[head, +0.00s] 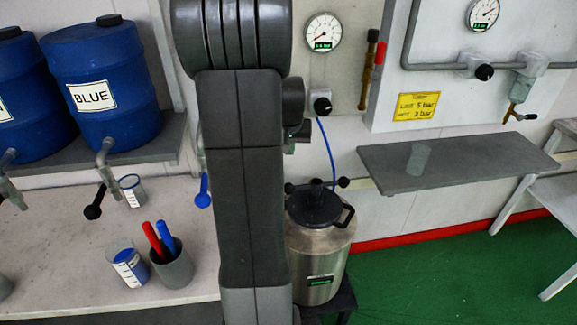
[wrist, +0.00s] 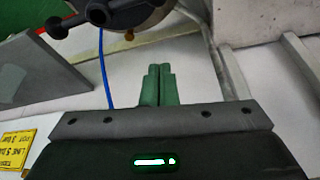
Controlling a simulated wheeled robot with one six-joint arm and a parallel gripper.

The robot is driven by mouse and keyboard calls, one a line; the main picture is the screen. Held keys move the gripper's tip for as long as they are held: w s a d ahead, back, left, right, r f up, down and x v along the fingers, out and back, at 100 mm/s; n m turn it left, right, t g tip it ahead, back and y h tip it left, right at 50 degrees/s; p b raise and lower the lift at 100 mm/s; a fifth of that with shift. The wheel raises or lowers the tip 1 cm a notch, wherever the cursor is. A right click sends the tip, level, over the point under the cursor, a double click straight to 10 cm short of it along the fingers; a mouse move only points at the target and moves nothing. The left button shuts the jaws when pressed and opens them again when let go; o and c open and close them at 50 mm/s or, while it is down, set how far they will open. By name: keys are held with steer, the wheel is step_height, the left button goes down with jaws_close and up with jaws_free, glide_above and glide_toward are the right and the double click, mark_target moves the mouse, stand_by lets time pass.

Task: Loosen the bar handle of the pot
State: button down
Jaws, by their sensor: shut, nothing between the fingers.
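The pot (head: 322,262) is a steel vessel with a black lid (head: 316,206) and a small green-lit label. Its dark bar handle (head: 343,183) lies across the top, with a round knob showing at each side. My arm covers the pot's left edge. In the wrist view, the bar handle (wrist: 58,28) shows with a dark knob at the upper left, beside part of the metal top. My gripper (wrist: 158,72) has green fingers closed together and empty, apart from the bar. In the head view the gripper is mostly hidden behind my arm.
A blue hose (head: 329,148) runs from the wall valve (head: 322,106) down behind the pot. A grey shelf (head: 460,165) with a translucent cup (head: 417,158) is at the right. Blue drums (head: 98,85) and a cup with red and blue sticks (head: 173,266) are at the left.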

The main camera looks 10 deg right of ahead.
step_height(320, 180, down, 10)
steer(key=p, duration=0.1)
steer(key=shift+s+p, duration=0.35)
